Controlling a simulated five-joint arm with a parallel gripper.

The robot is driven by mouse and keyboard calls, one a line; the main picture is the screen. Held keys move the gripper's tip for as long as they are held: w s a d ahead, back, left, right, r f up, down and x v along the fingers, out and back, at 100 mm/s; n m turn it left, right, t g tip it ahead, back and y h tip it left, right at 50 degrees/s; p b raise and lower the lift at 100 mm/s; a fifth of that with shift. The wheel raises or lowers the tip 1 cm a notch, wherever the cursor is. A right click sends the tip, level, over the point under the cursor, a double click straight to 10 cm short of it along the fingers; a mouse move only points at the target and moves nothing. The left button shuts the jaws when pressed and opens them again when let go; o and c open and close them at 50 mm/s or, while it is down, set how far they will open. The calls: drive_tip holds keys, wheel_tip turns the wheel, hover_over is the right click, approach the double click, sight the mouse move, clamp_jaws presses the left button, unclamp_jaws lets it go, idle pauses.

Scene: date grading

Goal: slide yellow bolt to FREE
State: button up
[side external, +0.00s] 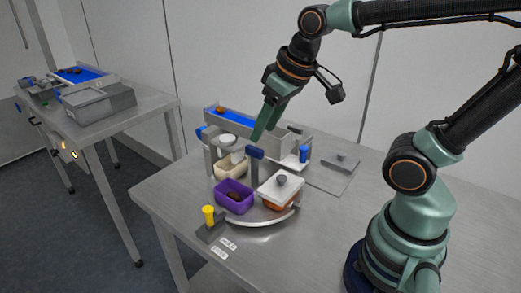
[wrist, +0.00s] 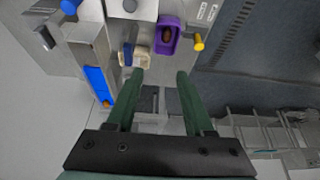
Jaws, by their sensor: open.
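The yellow bolt (side external: 209,215) stands upright on a grey block near the front left edge of the steel table. It also shows in the wrist view (wrist: 199,42), to the upper right of my fingertips. Two white labels (side external: 228,243) lie beside the bolt's block; their lettering is too small to read. My gripper (side external: 260,135) is above and behind the purple tub, well away from the bolt. In the wrist view my two green fingers (wrist: 161,76) are spread with nothing between them.
A purple tub (side external: 231,209) holds a dark date. Behind it are a cream tub (side external: 230,176) and a blue-topped post (side external: 255,154). An orange tub with a white lid (side external: 281,186) stands to the right. A blue conveyor (side external: 237,119) runs behind.

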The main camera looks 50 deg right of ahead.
drive_tip(key=w+a+f+n+g, duration=0.1)
drive_tip(key=w+a+f+g, duration=0.2)
drive_tip(key=w+a, duration=0.25)
drive_tip(key=n+g, duration=0.2)
approach(207, 209)
drive_tip(key=shift+s, duration=0.1)
wheel_tip(207, 209, down, 11)
drive_tip(key=shift+f, duration=0.2)
clamp_jaws()
idle(1.3)
